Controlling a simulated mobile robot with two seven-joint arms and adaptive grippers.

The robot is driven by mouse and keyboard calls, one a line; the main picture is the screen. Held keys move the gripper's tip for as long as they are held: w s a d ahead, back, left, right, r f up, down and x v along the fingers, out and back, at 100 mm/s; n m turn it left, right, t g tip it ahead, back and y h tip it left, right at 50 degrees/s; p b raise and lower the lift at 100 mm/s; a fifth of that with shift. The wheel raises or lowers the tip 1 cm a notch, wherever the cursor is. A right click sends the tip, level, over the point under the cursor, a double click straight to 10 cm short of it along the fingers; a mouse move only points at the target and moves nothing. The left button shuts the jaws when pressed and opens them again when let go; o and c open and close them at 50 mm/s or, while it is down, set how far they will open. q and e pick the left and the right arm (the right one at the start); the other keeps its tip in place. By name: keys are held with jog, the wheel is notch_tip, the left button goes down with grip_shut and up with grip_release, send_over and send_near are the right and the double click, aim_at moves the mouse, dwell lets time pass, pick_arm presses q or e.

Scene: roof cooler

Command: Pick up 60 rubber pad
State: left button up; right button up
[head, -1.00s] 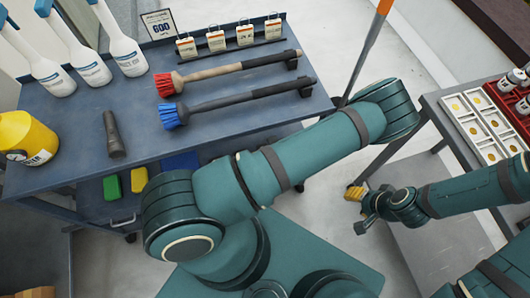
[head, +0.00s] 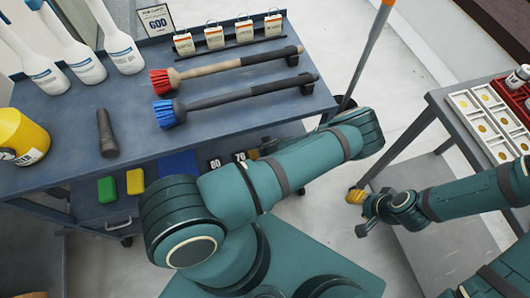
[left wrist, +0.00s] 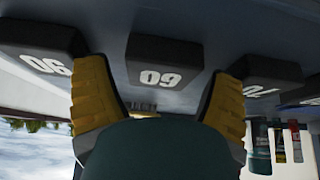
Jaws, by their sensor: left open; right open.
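The 60 rubber pad (left wrist: 163,65) is a black block with white digits, shown upside down in the left wrist view. It lies ahead of and between the two yellow fingers of my left gripper (left wrist: 158,98), which is open and empty. In the head view that gripper is mostly hidden behind my own arm at the lower shelf, and I cannot make out the 60 pad there. My right gripper (head: 358,203) is open and empty, out in the gap between the cart and the right table.
Neighbouring black pads flank the 60 pad: one at left (left wrist: 45,63) and one at right (left wrist: 262,75). Pads marked 80 (head: 215,163) and 70 (head: 240,157) sit on the lower shelf, beside blue, yellow and green blocks. The cart's top (head: 225,120) overhangs this shelf.

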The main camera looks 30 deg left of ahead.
pick_arm(q)
jog(key=shift+w+a+f, duration=0.1)
jog(key=shift+w+f, duration=0.05)
jog(key=shift+f, duration=0.15)
jog(key=shift+c, duration=0.2)
jog(key=c, duration=1)
jog(key=shift+r, duration=0.15)
